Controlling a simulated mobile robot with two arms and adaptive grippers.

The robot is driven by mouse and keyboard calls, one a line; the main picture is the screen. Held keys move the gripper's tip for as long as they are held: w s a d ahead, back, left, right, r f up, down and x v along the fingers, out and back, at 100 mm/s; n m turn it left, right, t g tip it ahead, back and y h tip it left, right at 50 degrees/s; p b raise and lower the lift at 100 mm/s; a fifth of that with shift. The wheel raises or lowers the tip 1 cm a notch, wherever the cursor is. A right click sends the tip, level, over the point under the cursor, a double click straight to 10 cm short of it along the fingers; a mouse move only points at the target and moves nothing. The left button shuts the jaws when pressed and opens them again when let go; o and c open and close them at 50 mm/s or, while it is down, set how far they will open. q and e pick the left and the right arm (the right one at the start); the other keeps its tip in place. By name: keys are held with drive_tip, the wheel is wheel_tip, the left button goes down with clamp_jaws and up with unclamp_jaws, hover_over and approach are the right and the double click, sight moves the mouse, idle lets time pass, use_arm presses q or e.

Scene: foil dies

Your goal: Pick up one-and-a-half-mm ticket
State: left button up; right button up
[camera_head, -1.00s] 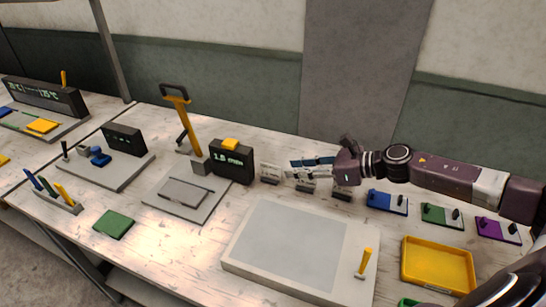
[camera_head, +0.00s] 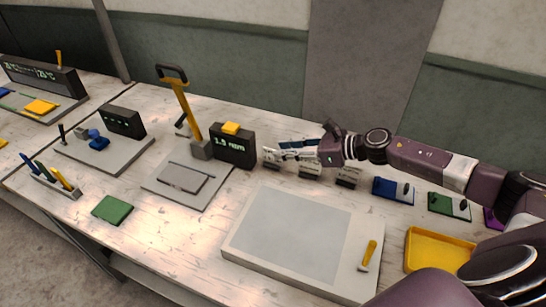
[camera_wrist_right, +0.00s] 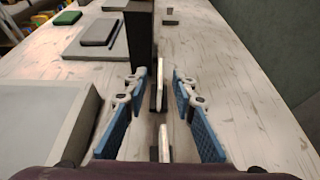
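Several small white tickets stand in dark holders in a row on the bench: a left one (camera_head: 270,156), a middle one (camera_head: 310,168) and a right one (camera_head: 347,176). Their print is too small to read, so I cannot tell which is the one-and-a-half-mm ticket. My right gripper (camera_head: 286,150) is over the left part of the row, its blue-padded fingers apart. In the right wrist view the gripper (camera_wrist_right: 159,80) is open, with a far white ticket (camera_wrist_right: 159,86) between the fingertips and a nearer one (camera_wrist_right: 164,142) further back. My left gripper is out of view.
A black display block (camera_head: 232,148) with a yellow top stands just left of the row. A large pale plate (camera_head: 235,248) lies in front. Blue (camera_head: 390,189) and green (camera_head: 447,204) dies and a yellow tray (camera_head: 415,266) are at right.

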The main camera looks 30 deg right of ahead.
sight(273, 158)
drive_tip(key=shift+p+x, duration=0.4)
drive_tip(key=shift+x, duration=1.1)
clamp_jaws()
drive_tip(key=shift+d+r, duration=0.1)
drive_tip(key=shift+r, duration=0.05)
